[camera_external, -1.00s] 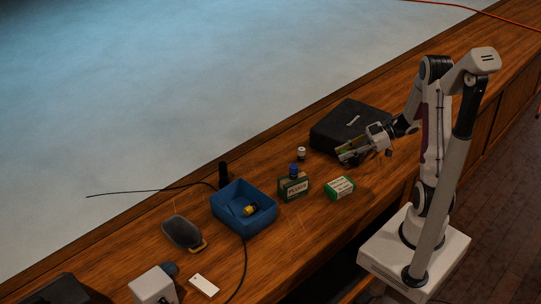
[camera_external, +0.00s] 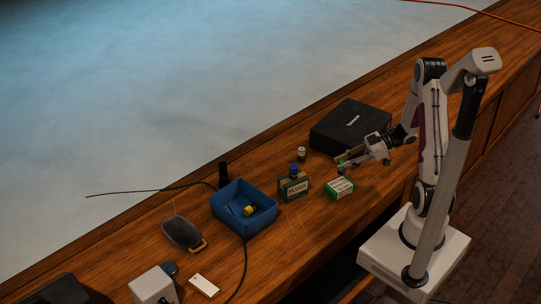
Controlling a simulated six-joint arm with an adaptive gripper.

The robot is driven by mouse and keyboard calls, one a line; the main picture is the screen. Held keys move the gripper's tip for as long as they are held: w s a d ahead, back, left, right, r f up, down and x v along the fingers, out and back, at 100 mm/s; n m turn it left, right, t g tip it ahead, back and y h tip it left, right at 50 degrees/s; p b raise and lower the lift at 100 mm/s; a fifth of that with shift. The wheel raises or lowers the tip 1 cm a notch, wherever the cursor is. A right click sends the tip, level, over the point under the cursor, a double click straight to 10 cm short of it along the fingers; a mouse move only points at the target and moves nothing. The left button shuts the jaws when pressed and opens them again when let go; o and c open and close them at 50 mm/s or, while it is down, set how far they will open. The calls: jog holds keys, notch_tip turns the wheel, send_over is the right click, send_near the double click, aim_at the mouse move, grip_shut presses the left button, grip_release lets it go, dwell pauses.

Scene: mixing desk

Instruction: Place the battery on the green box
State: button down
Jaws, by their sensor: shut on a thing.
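The green box (camera_external: 340,187), green and white, lies on the wooden desk near its front edge. My gripper (camera_external: 343,168) is just above and behind the box, apart from it, pointing left. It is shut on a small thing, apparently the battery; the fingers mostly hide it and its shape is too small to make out. A bit of green shows at the fingers, and I cannot tell whether it is held or behind them.
A blue bin (camera_external: 244,208) holds a yellow and black item. A black case (camera_external: 350,127) lies behind my gripper. A small white jar (camera_external: 301,154) stands near the bottle.

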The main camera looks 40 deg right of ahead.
aim_at(342, 172)
jog(key=shift+f, duration=0.55)
jog(key=shift+f, duration=2.1)
jog(key=shift+f, duration=0.1)
jog(key=c, duration=1.8)
grip_release()
jog(key=shift+d, duration=0.1)
jog(key=shift+v, duration=6)
